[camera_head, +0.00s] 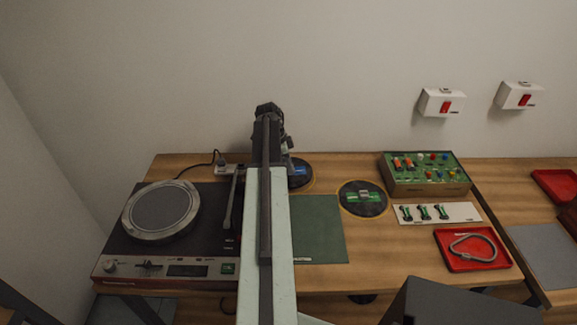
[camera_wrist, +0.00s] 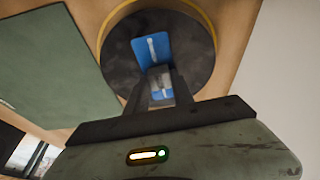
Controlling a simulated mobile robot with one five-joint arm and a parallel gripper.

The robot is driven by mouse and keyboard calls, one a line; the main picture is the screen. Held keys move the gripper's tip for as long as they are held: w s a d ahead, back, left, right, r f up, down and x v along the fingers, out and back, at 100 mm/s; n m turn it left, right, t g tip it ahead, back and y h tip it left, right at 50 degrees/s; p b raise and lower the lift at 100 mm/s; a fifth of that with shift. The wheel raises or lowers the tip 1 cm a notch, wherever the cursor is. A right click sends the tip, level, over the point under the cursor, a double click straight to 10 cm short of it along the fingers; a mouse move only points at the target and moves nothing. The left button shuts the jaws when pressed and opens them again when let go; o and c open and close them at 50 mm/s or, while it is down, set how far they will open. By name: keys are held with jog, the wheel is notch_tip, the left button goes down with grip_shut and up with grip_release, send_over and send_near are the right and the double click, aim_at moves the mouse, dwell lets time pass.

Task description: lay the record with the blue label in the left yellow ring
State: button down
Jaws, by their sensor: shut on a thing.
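The black record (camera_wrist: 120,60) with the blue label (camera_wrist: 152,48) shows in the wrist view. My gripper (camera_wrist: 161,84) is shut on the raised grip at the middle of its label. The left yellow ring (camera_wrist: 112,20) shows around the record's far side; the near side is hidden by the record and my gripper. I cannot tell whether the record touches the table. In the head view the record (camera_head: 302,176) lies partly behind my arm, with the ring's edge (camera_head: 312,185) showing at its right. My fingers are hidden there.
A green-label record (camera_head: 352,205) lies in the right ring. A turntable (camera_head: 165,260) stands left, a green mat (camera_head: 320,230) in front. A control box (camera_head: 425,180), a white strip with green parts (camera_head: 465,213) and a red tray (camera_head: 450,262) stand right. The wall is close behind.

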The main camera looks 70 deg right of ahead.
jog(key=shift+f+b, duration=1)
jog(key=shift+f, duration=0.05)
dwell(1.4)
jog(key=c, duration=1)
grip_release()
jog(key=shift+r, duration=0.15)
jog(key=p+v, duration=0.7)
jog(key=shift+r+p, duration=0.3)
jog(key=shift+w+a, duration=0.1)
jog(key=shift+w, duration=0.05)
notch_tip(320, 180, up, 6)
jog(key=p, duration=0.6)
